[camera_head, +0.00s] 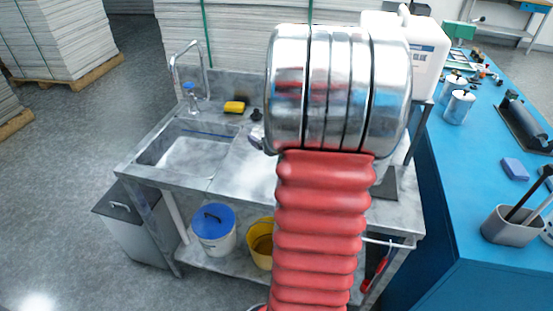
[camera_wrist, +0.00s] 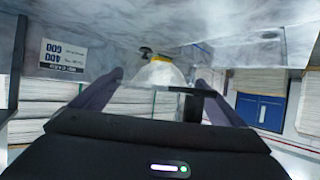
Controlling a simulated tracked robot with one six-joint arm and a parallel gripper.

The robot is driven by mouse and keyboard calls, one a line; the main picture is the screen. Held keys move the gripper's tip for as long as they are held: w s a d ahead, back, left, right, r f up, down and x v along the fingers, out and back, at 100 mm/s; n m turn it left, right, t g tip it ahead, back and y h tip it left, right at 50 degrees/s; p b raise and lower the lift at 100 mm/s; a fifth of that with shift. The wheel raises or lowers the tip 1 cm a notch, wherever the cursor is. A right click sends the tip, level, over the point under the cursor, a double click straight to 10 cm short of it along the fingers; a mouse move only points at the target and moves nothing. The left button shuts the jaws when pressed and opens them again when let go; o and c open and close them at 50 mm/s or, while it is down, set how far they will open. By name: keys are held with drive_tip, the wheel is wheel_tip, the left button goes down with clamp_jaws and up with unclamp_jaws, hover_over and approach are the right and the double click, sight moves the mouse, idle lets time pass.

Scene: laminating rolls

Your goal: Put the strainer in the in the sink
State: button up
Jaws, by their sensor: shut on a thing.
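The steel sink basin (camera_head: 190,150) is empty at the left of the steel bench in the head view. My gripper (camera_wrist: 160,78) shows in the wrist view, its dark fingers on either side of a pale, rounded thing (camera_wrist: 170,75), which I take to be the strainer; its shape is unclear. A dark piece lies across by the right finger. In the head view my arm hides the gripper and what it holds.
A tap (camera_head: 190,75) stands behind the basin. A yellow sponge (camera_head: 234,107) lies at the basin's back right. A white jerrycan (camera_head: 425,50) stands at the bench's back right. A blue-lidded bucket (camera_head: 213,238) and a yellow bucket (camera_head: 259,240) are below. A blue worktable (camera_head: 440,190) is at right.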

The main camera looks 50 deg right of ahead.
drive_tip(key=shift+f, duration=2.9)
drive_tip(key=shift+c, duration=0.2)
drive_tip(key=shift+f, duration=0.1)
drive_tip(key=shift+f, duration=2.05)
drive_tip(key=o, duration=0.8)
drive_tip(key=shift+r, duration=0.1)
